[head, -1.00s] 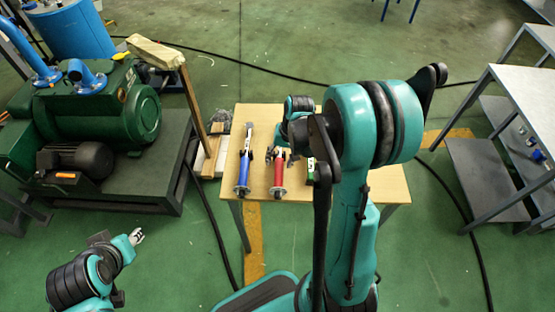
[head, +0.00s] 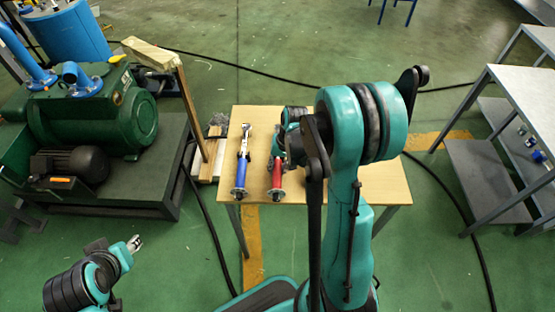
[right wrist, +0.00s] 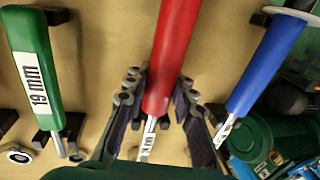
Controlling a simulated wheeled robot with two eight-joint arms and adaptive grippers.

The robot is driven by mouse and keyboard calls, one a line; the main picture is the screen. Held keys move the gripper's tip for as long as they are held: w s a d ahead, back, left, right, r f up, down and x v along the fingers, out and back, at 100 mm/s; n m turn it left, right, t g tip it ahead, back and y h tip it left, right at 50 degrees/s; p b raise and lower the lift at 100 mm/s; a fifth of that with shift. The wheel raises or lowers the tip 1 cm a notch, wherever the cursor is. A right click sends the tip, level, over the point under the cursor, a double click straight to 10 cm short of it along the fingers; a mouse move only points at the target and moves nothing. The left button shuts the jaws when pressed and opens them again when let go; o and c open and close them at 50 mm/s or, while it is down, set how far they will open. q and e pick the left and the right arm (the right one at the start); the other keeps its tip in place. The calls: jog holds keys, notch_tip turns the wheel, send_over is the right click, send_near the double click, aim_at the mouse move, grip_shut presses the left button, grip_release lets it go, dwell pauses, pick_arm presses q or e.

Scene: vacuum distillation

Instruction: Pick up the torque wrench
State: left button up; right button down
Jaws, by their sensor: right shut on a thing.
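Three torque wrenches lie side by side. The red-handled one (head: 277,175) is on the wooden table in the head view, left of my right arm. In the right wrist view the red handle (right wrist: 172,50) runs down between the fingers of my right gripper (right wrist: 158,108), which is shut on it near the labelled metal shaft. The blue-handled wrench (head: 241,176) lies to its left in the head view and at the right of the wrist view (right wrist: 268,62). The green-handled wrench (right wrist: 36,75), marked 19 mm, is hidden in the head view. My left gripper (head: 134,243) is low left, away from the table; its opening is unclear.
Dark holders (right wrist: 48,135) support the wrenches on the wooden table (head: 385,188). A green pump (head: 120,110) on a stand and a wooden post (head: 190,105) are left of the table. A grey metal table (head: 530,100) stands right. Green floor lies between.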

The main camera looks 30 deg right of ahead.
jog(key=shift+r, duration=0.45)
notch_tip(320, 180, up, 4)
jog(key=shift+f+p, duration=0.15)
jog(key=shift+p, duration=1.1)
jog(key=shift+s+d+r+p, duration=0.65)
jog(key=shift+s+d+r, duration=0.4)
jog(key=shift+s, duration=0.6)
jog(key=shift+s+d+r+p, duration=0.65)
jog(key=shift+s+d+r, duration=0.4)
jog(key=shift+s, duration=0.65)
jog(key=shift+s+d+r+p, duration=0.65)
jog(key=shift+s+d+r, duration=0.35)
jog(key=shift+s, duration=0.65)
jog(key=shift+a+r, duration=0.1)
jog(key=c, duration=1.8)
grip_release()
jog(key=shift+c, duration=0.2)
grip_shut()
